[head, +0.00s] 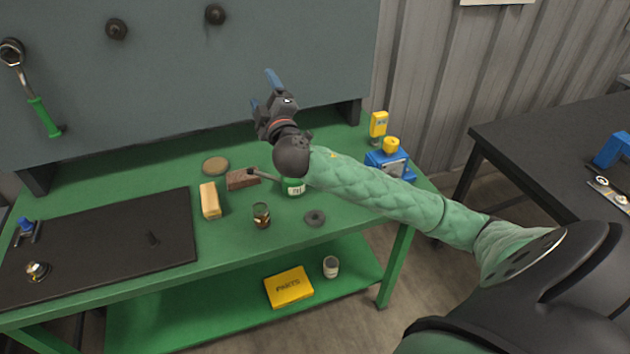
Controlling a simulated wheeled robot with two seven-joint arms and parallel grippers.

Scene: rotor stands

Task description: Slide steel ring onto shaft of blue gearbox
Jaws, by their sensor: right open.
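A dark grey ring (315,218) lies flat near the front edge of the green bench, right of its middle. It may be the steel ring. Another blue object (612,149) is on the dark table at the right, cut off by the frame. My right gripper (264,93) is open and empty, raised above the back of the bench, away from the ring. My left gripper is out of view.
The green bench (240,250) also holds a black mat (100,250), a wooden block (210,200), a brown block (242,179), a small jar (261,215), a green can (293,187) and a yellow device (378,124). A yellow box (289,287) is on the lower shelf.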

